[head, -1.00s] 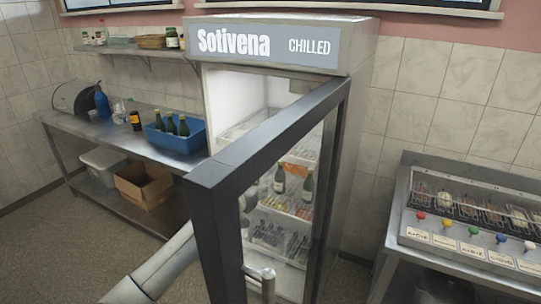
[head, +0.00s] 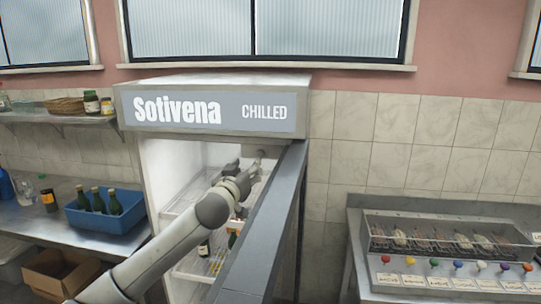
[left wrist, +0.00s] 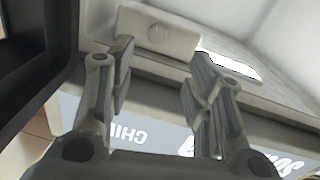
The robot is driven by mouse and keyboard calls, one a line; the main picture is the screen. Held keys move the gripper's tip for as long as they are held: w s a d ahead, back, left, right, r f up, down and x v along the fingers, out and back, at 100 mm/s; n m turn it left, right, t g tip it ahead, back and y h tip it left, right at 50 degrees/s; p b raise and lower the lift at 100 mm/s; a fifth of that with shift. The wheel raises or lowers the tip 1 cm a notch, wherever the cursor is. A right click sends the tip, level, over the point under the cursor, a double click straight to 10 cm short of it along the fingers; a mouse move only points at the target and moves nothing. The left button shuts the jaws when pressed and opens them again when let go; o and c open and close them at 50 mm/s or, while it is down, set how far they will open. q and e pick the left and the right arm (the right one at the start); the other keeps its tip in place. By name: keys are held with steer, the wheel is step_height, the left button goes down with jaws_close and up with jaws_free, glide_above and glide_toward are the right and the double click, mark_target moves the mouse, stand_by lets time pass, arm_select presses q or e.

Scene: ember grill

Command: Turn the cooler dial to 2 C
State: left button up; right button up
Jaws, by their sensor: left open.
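The cooler (head: 128,112) has a "Sotivena CHILLED" sign and its dark-framed door (head: 262,235) stands open to the right. My left gripper (head: 246,170) is inside the upper opening, just below the sign. In the left wrist view a pale box with a round dial (left wrist: 158,34) sits under the cooler's ceiling. The open fingers of my left gripper (left wrist: 160,72) are spread to either side below the dial, apart from it and empty. The dial's markings and setting are too small to read. In the head view my gripper and arm partly cover this area. My right gripper is out of view.
Wire shelves with bottles (head: 204,247) are below my arm. A steel counter with a blue bin (head: 107,222) of bottles is at left. A steel unit with coloured knobs (head: 433,264) is at right. The open door stands close beside my arm.

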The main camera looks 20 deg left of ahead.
mark_target(260, 155)
arm_select(q)
steer(key=w+p, duration=0.1)
steer(key=w, duration=0.2)
steer(key=w+a+p, duration=0.1)
steer(key=w, duration=0.2)
steer(key=w+p, duration=0.2)
steer(key=w, duration=0.1)
steer(key=shift+a, duration=0.15)
steer(key=shift+w, duration=0.45)
steer(key=shift+w+a, duration=0.15)
steer(key=shift+w, duration=0.05)
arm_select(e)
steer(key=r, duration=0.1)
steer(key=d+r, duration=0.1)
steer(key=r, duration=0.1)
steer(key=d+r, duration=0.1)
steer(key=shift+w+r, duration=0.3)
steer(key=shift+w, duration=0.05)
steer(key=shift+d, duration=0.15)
arm_select(q)
jaws_close()
steer(key=shift+m, duration=1.8)
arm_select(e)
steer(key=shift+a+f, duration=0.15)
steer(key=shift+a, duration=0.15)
